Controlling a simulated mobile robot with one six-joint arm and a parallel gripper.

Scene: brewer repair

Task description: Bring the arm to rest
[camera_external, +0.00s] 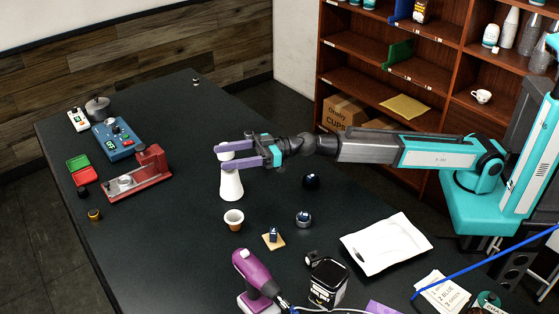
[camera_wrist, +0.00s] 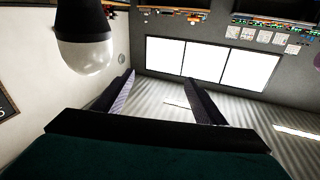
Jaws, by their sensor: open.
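My gripper (camera_external: 226,154) is at the end of my outstretched arm (camera_external: 370,147), above the dark table, with its two purple fingers apart. In the wrist view the fingers (camera_wrist: 160,94) are also spread, with nothing seen held between them. In the external view a white, tapered object (camera_external: 231,186) shows below the fingers. A white patch also shows between them. I cannot tell whether the fingers touch it.
A red device (camera_external: 138,175) and a blue device (camera_external: 117,140) stand at left. A dark lamp-like shape (camera_wrist: 84,35) hangs in the wrist view.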

